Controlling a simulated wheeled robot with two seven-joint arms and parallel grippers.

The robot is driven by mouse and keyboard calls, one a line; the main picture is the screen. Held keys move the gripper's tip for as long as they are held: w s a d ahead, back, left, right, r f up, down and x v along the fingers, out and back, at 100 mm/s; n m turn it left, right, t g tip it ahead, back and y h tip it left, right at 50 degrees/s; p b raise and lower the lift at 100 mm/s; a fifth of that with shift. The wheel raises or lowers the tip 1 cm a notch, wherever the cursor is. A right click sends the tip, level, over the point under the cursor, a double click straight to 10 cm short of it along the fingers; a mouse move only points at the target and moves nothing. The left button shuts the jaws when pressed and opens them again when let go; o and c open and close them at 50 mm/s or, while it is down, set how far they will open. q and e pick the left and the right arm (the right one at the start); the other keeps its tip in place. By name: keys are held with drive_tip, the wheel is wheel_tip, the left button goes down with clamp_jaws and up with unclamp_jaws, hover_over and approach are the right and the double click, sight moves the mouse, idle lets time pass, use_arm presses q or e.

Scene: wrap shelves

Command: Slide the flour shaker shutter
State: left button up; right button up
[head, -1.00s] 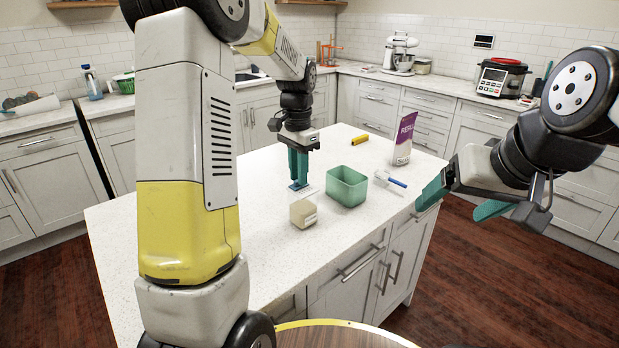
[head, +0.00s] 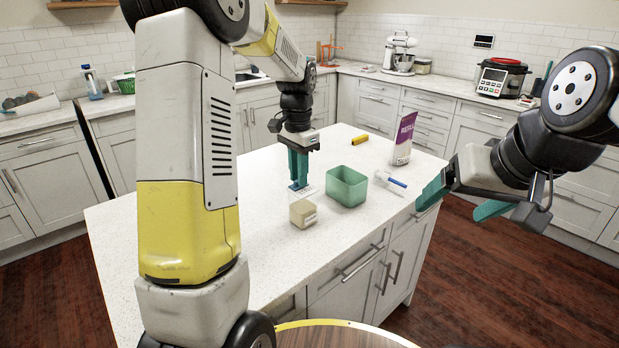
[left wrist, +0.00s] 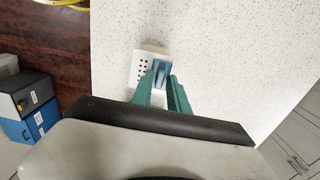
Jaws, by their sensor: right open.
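The flour shaker (left wrist: 139,69) shows in the left wrist view as a white top with small dark holes. A blue-grey shutter (left wrist: 160,73) covers its right part. The contact itself is partly hidden. My right gripper (head: 465,206) is open and empty, beyond the island's right edge.
The island's left part (head: 125,235) is clear.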

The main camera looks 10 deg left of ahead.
sight(307, 191)
use_arm(q)
drive_tip(key=c, duration=0.4)
drive_tip(key=shift+s+d, duration=1.05)
drive_tip(key=shift+d, duration=0.3)
drive_tip(key=o, duration=0.5)
drive_tip(key=shift+r, duration=0.1)
wheel_tip(307, 191, up, 7)
drive_tip(key=shift+f, duration=0.1)
idle(0.8)
